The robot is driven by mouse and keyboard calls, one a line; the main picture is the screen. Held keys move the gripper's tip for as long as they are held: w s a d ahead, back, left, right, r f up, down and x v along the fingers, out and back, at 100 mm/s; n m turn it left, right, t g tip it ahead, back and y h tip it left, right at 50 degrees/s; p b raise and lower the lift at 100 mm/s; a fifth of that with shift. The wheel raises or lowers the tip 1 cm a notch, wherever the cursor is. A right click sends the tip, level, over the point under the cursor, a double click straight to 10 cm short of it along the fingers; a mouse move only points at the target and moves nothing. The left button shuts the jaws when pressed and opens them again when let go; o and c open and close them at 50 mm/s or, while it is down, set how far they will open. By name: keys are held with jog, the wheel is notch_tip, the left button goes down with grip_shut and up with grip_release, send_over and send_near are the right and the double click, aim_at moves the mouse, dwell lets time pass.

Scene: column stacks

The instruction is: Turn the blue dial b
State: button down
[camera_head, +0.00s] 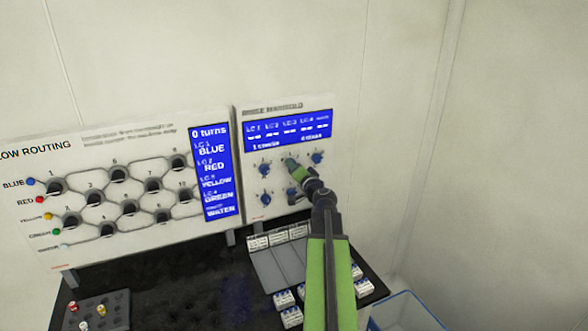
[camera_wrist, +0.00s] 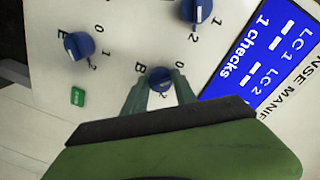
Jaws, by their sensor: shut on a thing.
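The dial panel (camera_head: 280,215) stands upright at the right of the board in the head view. My gripper (camera_wrist: 160,90) is shut on this dial, one finger on each side. In the head view my gripper (camera_head: 291,165) reaches the middle of the panel's upper row and largely hides that dial. The dial's pointer is hard to read.
Other blue dials surround it: one upper left (camera_head: 264,169), one upper right (camera_head: 317,157), and one below (camera_wrist: 78,46). A green button (camera_wrist: 78,96) is on the panel. A blue display (camera_head: 288,130) sits above the dials. White blocks (camera_head: 283,298) lie on the dark table.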

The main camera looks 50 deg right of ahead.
jog(key=shift+n, duration=1)
jog(key=c, duration=1)
grip_release()
